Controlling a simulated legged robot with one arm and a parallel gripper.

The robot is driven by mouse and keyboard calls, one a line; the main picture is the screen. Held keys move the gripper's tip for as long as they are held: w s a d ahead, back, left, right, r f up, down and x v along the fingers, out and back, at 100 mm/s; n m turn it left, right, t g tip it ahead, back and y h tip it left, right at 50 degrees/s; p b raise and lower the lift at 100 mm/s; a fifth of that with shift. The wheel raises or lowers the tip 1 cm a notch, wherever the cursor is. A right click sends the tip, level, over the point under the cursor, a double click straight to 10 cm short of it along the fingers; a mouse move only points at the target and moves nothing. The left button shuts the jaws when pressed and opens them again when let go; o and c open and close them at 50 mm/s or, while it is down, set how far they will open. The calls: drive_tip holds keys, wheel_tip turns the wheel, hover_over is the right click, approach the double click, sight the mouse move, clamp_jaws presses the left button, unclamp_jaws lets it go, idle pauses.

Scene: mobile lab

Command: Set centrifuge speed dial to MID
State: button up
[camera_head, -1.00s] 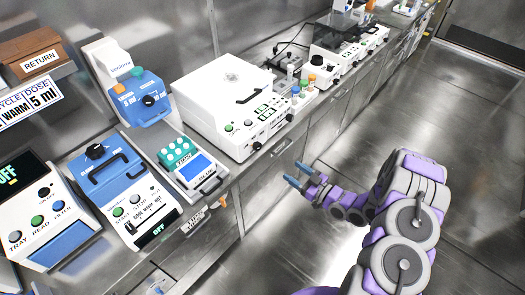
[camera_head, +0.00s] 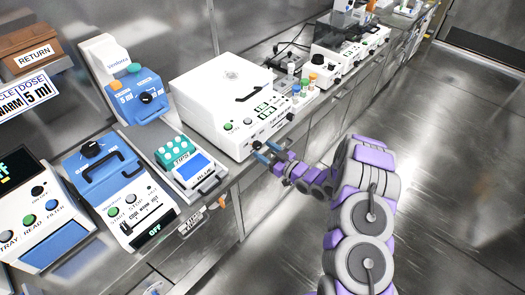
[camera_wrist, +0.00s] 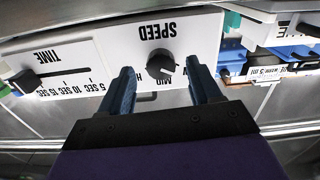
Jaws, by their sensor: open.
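The white centrifuge (camera_head: 222,100), with a closed lid and black handle, stands on the bench in the head view. In the wrist view its front panel appears upside down, with the round black speed dial (camera_wrist: 160,66) under the word SPEED. MID shows beside the dial; another label is partly hidden by a finger. I cannot tell the dial's setting. My gripper (camera_head: 265,153) is in front of the panel's lower edge. In the wrist view my open gripper (camera_wrist: 160,78) has one blue finger on each side of the dial, apparently not touching it.
A TIME slider (camera_wrist: 50,75) is on the same panel, left in the wrist view. A tube rack (camera_head: 302,91) stands right of the centrifuge, and a box with green caps (camera_head: 176,150) stands left. Blue-and-white devices crowd the left bench. The floor to the right is clear.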

drive_tip(key=shift+x, duration=0.95)
drive_tip(key=shift+c, duration=0.4)
drive_tip(key=c, duration=1)
drive_tip(key=shift+o, duration=0.2)
drive_tip(key=shift+s, duration=0.1)
drive_tip(key=m+p, duration=0.4)
drive_tip(key=p, duration=0.1)
drive_tip(key=shift+r+m, duration=0.2)
drive_tip(key=shift+m, duration=0.1)
drive_tip(key=m+p, duration=0.2)
drive_tip(key=m, duration=0.1)
drive_tip(key=shift+m, duration=0.3)
drive_tip(key=shift+m+p, duration=0.9)
drive_tip(key=shift+m, duration=0.9)
drive_tip(key=shift+d+f, duration=0.1)
